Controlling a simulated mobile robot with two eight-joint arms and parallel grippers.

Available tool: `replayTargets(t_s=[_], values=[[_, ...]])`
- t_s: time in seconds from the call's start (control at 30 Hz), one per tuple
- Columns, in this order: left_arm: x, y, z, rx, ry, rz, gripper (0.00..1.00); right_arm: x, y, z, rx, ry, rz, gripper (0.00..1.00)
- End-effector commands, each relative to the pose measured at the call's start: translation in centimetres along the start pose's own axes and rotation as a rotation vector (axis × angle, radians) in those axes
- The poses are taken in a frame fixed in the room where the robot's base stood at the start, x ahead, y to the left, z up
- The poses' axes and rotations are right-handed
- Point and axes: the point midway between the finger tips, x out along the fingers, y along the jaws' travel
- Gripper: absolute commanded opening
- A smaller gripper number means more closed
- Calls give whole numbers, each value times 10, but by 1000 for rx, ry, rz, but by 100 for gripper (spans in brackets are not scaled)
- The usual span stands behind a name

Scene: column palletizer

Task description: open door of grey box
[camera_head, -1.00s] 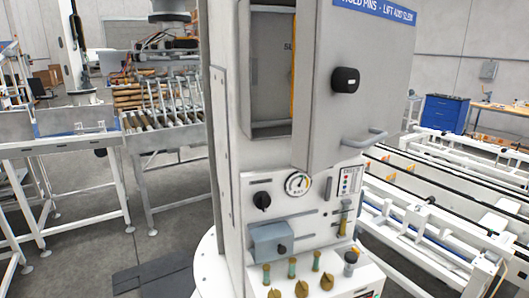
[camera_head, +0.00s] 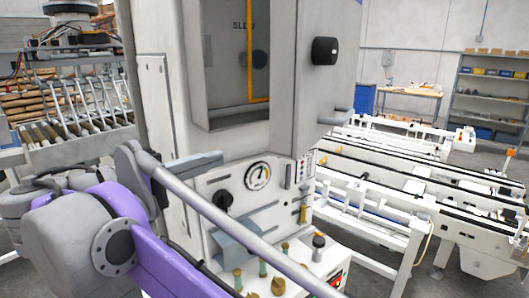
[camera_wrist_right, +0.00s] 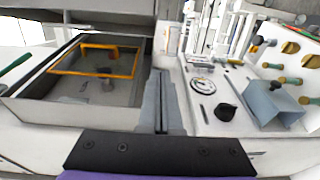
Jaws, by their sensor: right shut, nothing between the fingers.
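The grey box (camera_head: 232,138) is on the front of a tall pale column in the head view. Its door (camera_head: 332,88), with a black knob (camera_head: 325,51) and a grey bar handle (camera_head: 335,117), stands open to the right. The inside shows a yellow-orange frame (camera_head: 250,98). My right gripper (camera_head: 220,156) is at the column, just below the box opening and left of the door. In the right wrist view its fingers (camera_wrist_right: 160,75) are shut and empty, between the box opening and the gauge panel. I cannot tell whether they touch anything. My left gripper is out of view.
Below the box is a panel with a gauge (camera_head: 258,176), a black knob (camera_head: 223,201) and brass valve knobs. A white conveyor frame (camera_head: 380,215) stands to the right. A roller conveyor (camera_head: 62,133) stands at the left.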

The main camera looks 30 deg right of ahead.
Motion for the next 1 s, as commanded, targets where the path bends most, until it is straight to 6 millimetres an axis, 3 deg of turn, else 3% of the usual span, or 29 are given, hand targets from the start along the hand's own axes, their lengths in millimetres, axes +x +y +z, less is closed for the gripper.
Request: replayTargets(t_s=[0.17,0.63,0.8,1.0], values=[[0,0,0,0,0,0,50,3,11,0,15,-6,34,0],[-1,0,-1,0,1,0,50,98,13,1,13,-9,31,0],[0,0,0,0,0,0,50,101,12,25,13,-3,30,0],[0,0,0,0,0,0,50,104,12,37,14,-3,30,0]])
